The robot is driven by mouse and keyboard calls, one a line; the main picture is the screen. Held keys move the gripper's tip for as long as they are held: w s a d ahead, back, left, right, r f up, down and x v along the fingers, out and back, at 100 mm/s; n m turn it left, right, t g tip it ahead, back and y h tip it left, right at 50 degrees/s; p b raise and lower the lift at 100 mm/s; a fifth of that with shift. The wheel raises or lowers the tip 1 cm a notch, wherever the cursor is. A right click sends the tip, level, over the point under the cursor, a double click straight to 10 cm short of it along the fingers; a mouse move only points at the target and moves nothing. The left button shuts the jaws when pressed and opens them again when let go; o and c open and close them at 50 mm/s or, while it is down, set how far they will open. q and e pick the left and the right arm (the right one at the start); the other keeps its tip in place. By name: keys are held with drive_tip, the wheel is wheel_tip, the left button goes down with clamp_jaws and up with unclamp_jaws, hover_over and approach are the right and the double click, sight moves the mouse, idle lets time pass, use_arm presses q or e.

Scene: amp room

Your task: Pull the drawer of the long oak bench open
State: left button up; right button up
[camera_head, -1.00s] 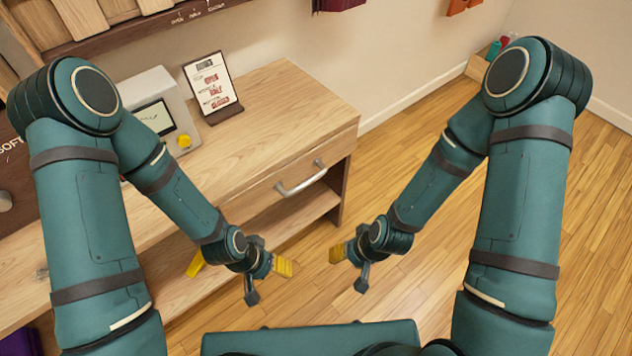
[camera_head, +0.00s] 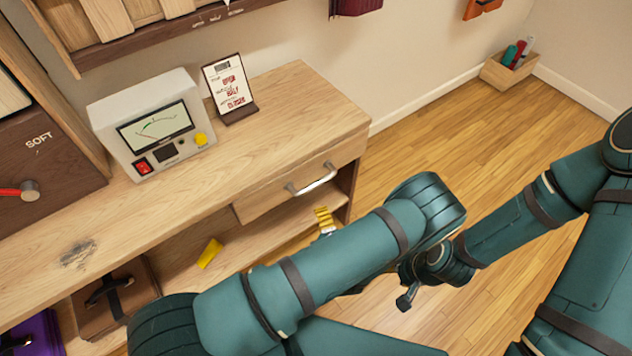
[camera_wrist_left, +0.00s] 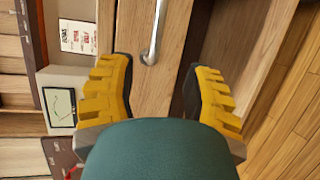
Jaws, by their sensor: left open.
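The long oak bench (camera_head: 215,190) runs along the wall. Its drawer (camera_head: 268,198) looks shut, its front flush with the bench. A silver bar handle (camera_head: 312,181) is on the drawer front, and it also shows in the left wrist view (camera_wrist_left: 153,38). My left gripper (camera_head: 267,237) is open and empty, its yellow fingers apart, in front of and below the handle. In the left wrist view the handle lies ahead between the fingers (camera_wrist_left: 160,88), not touched. My right gripper (camera_head: 408,293) is partly hidden behind my left arm, over the floor.
A meter box (camera_head: 150,120) and a sign card (camera_head: 229,88) stand on the bench top. A brown case (camera_head: 115,300) sits on the shelf below. A wooden bin (camera_head: 508,72) stands by the far wall. Open floor lies right of the bench.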

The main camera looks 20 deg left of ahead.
sight(316, 182)
use_arm(q)
drive_tip(key=shift+m+t, duration=0.4)
drive_tip(key=shift+m, duration=0.1)
drive_tip(key=x, duration=0.4)
drive_tip(key=b+x, duration=0.1)
drive_tip(key=x, duration=0.4)
drive_tip(key=d+b+x, duration=0.1)
drive_tip(key=x, duration=0.4)
drive_tip(key=shift+w+d, duration=0.15)
drive_tip(key=shift+w, duration=0.15)
clamp_jaws()
